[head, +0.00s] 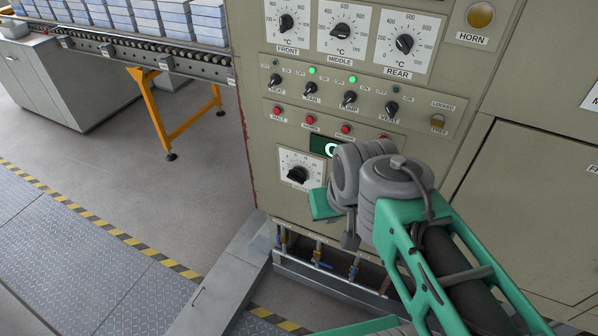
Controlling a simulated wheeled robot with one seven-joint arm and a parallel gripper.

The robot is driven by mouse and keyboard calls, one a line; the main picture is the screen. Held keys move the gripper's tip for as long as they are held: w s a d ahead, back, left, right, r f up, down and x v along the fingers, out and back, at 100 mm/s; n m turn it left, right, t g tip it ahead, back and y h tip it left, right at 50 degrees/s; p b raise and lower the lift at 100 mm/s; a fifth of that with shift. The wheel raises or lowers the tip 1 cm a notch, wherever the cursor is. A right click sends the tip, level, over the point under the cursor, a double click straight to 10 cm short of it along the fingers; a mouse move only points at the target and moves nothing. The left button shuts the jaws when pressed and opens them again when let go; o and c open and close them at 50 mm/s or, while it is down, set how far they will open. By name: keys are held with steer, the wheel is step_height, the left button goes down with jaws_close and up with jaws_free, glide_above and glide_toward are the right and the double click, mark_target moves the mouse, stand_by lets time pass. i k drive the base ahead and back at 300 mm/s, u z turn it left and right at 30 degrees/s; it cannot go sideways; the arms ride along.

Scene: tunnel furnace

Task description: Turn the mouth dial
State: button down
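No label reading "mouth" is legible on the furnace control panel (262,200). Three temperature dials sit along its top: the front dial (286,23), the middle dial (340,31) and the rear dial (404,43). A lower dial (297,174) with a black knob on a white scale plate has no legible name. My arm covers the panel to the right of this lower dial. My gripper (347,232) appears in part below the arm's grey joints, low in front of the panel, right of and below the lower dial. Its fingers are not clear, and I see nothing held.
Several black switches, including the vent switch (391,109), and red lamps (345,129) fill the panel's middle. A partly covered green-lit display (322,146) is above the lower dial. Valves and pipes (318,253) are below. A conveyor (150,52) stands left; open floor lies before it.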

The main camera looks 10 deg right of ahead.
mark_target(297, 174)
steer(key=u, duration=0.6)
steer(key=k, duration=0.65)
steer(key=u, duration=1.15)
steer(key=i, duration=1.25)
steer(key=z, duration=0.75)
